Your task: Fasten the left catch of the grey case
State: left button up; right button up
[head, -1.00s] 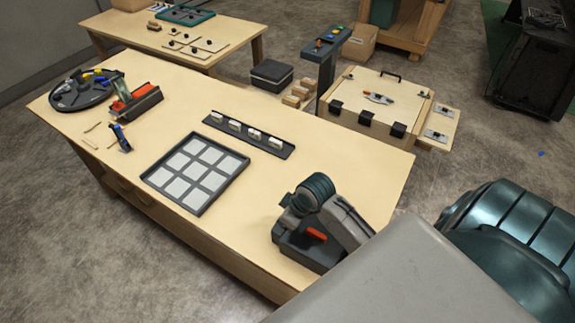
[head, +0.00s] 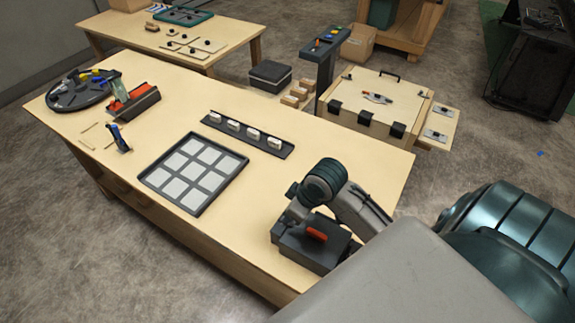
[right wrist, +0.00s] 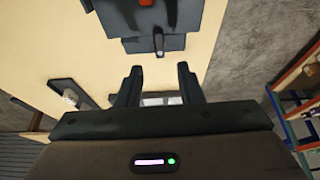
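The grey case (head: 308,248) is a dark box with a red handle (head: 316,235) on top, at the near right end of the long table. My right arm bends over it and hides part of its far left side. In the right wrist view the case (right wrist: 185,15) is at the top, with one dark catch (right wrist: 158,42) hanging at its edge. I cannot tell whether this catch is fastened. My right gripper (right wrist: 159,70) is open and empty, with its fingertips apart from the case and just short of the catch. My left gripper is not in view.
The table (head: 255,210) is bare left of the case. A tray of pale squares (head: 165,202) and a dark rail with white blocks (head: 285,153) lie farther off. A round dark tray of tools (head: 62,97) stands at the far left. A wooden chest (head: 395,85) stands behind the table.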

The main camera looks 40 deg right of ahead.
jog(key=shift+v, duration=2.5)
